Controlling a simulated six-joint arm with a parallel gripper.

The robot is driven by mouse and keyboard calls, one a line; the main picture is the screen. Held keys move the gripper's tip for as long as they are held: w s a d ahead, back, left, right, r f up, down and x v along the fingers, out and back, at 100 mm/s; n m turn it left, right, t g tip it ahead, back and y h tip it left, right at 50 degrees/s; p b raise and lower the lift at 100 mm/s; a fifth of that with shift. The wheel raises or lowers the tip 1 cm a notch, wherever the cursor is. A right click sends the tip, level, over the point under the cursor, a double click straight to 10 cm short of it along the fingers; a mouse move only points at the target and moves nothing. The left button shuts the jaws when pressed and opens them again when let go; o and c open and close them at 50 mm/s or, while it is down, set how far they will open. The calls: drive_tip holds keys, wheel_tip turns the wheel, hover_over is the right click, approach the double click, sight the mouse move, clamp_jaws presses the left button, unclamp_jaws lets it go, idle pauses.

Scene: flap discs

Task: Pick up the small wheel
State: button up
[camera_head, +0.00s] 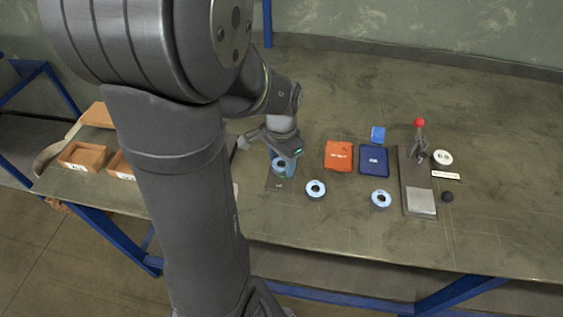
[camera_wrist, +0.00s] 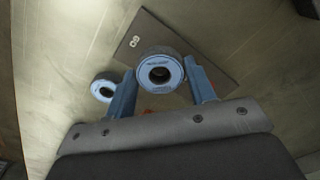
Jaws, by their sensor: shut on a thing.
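A small blue-faced flap wheel (camera_wrist: 158,61) with a dark rim is between the two blue fingers of my gripper (camera_wrist: 161,77) in the wrist view. The fingers are shut on its sides, and its centre hole faces the camera. In the head view my gripper (camera_head: 285,156) and the held wheel (camera_head: 279,164) are over a dark marked plate (camera_head: 278,184). The plate also shows behind the wheel in the wrist view (camera_wrist: 205,62). I cannot tell whether the wheel touches the plate. Two more blue-faced wheels lie to the right, one nearer (camera_head: 315,195) and one farther off (camera_head: 381,205).
An orange packet (camera_head: 338,156) and a dark blue packet (camera_head: 374,160) lie right of my gripper. Beyond them stands a red-knobbed lever fixture (camera_head: 419,124) with a metal plate (camera_head: 421,202). Brown bins (camera_head: 84,156) are at the left. The table's right side is clear.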

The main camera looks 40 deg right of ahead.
drive_tip(key=r, duration=0.2)
drive_tip(key=s+r, duration=0.1)
drive_tip(key=r, duration=0.1)
drive_tip(key=shift+d+r, duration=0.15)
drive_tip(key=shift+r, duration=0.1)
drive_tip(key=s+d+r, duration=0.2)
drive_tip(key=s+r, duration=0.4)
drive_tip(key=s, duration=0.4)
drive_tip(key=w+d+f, duration=0.1)
drive_tip(key=w, duration=0.4)
drive_tip(key=w+d+f, duration=0.1)
drive_tip(key=w+f, duration=0.1)
drive_tip(key=w, duration=0.4)
drive_tip(key=w+d+f, duration=0.2)
drive_tip(key=w, duration=0.4)
drive_tip(key=shift+f, duration=0.1)
drive_tip(key=shift+w+f, duration=0.15)
drive_tip(key=shift+f, duration=1.6)
drive_tip(key=shift+f, duration=0.9)
